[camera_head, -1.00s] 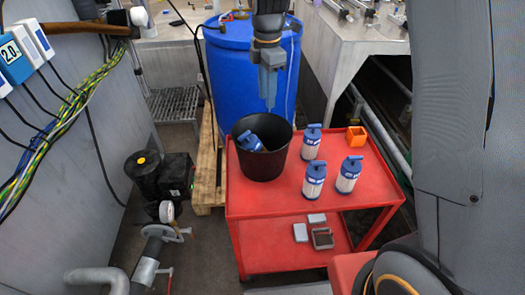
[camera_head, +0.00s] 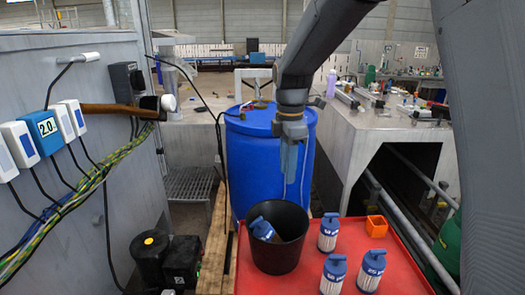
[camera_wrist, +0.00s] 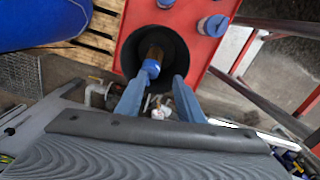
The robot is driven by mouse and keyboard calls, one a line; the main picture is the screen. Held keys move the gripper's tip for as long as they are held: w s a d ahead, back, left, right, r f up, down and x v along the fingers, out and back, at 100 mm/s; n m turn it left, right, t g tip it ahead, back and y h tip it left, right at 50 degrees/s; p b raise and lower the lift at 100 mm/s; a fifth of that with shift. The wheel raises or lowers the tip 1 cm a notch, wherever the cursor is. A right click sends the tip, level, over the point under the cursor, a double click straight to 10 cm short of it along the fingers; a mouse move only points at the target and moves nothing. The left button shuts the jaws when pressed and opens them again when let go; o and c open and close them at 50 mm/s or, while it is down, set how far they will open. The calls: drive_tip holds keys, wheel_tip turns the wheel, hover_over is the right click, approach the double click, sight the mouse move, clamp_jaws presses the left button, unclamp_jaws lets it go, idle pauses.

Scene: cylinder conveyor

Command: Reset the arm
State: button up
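My gripper (camera_head: 287,182) hangs pointing down just above the black bin (camera_head: 279,256). In the wrist view its two blue fingers (camera_wrist: 161,78) are spread apart with nothing gripped between them. A blue-capped cylinder (camera_head: 262,229) leans tilted inside the bin, below the fingers. It also shows in the wrist view (camera_wrist: 151,66), down in the dark bin opening. My arm reaches in from the upper right of the head view.
The bin stands on a red cart (camera_head: 397,262) with three upright blue-and-white cylinders (camera_head: 328,235) and an orange open box (camera_head: 376,226). A blue barrel (camera_head: 255,165) stands close behind. A grey cabinet wall with cables (camera_head: 75,165) is at left, metal benches at right.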

drive_tip(key=s+d+f+m+b, duration=0.1)
drive_tip(key=s+d+f+m, duration=0.2)
drive_tip(key=s+m, duration=0.3)
drive_tip(key=s+d+f+m+b, duration=0.1)
drive_tip(key=s+d+f+m, duration=0.3)
drive_tip(key=s+f+m, duration=0.2)
drive_tip(key=s+d+f+m+t+b, duration=0.1)
drive_tip(key=s+d+f+m, duration=0.3)
drive_tip(key=s+m, duration=0.4)
drive_tip(key=shift+f+b, duration=0.3)
drive_tip(key=shift+b, duration=0.1)
